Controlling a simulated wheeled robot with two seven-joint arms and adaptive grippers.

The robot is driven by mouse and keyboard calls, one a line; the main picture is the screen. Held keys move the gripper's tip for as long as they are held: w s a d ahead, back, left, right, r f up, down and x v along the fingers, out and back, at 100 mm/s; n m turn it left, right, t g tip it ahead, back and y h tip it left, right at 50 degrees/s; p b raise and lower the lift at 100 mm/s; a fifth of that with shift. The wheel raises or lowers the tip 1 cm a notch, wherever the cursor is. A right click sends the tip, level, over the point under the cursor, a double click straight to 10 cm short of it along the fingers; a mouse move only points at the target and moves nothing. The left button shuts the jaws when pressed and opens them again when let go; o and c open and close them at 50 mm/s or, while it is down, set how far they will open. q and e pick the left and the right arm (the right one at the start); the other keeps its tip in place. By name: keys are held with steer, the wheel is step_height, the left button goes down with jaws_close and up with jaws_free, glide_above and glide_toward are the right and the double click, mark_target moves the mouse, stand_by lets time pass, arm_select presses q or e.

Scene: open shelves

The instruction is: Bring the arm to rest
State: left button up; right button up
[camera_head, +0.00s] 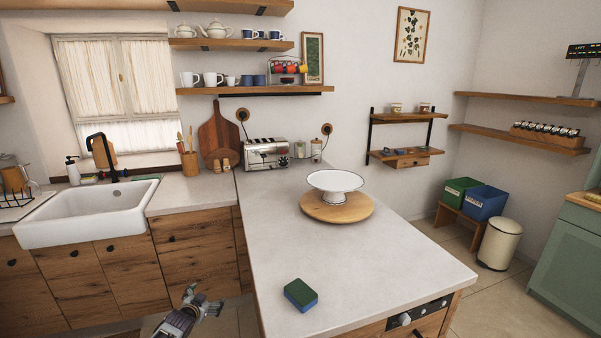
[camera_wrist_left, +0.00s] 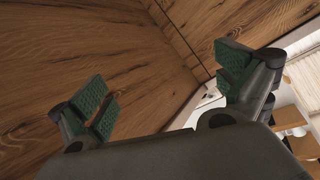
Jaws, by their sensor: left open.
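My left gripper (camera_head: 188,305) shows at the bottom of the head view, low in front of the wooden cabinet fronts and left of the counter's edge. In the left wrist view its two green-padded fingers (camera_wrist_left: 165,88) stand wide apart with nothing between them. Wooden panels fill most of the view beyond them. My right gripper is in neither view.
A green and blue sponge (camera_head: 301,294) lies near the front of the pale counter (camera_head: 388,265). A white cake stand (camera_head: 335,182) stands on a round wooden board (camera_head: 337,208) farther back. A white sink (camera_head: 87,213) is at the left. The counter's middle is clear.

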arm_select(q)
steer(key=s+a+f+n+g+y, duration=0.15)
steer(key=s+f+g, duration=0.45)
steer(key=s+f, duration=2.4)
steer(key=s+d+f+g, duration=0.1)
steer(key=s+d+f, duration=0.2)
steer(key=s, duration=1)
steer(key=s+d+f+g+h, duration=0.1)
steer(key=s+f, duration=0.5)
steer(key=s, duration=0.7)
steer(key=s+d+f+g, duration=0.3)
steer(key=s+d+f, duration=0.2)
steer(key=s, duration=0.8)
steer(key=shift+d+f+n, duration=0.25)
steer(key=shift+f+n, duration=0.05)
steer(key=shift+n, duration=0.15)
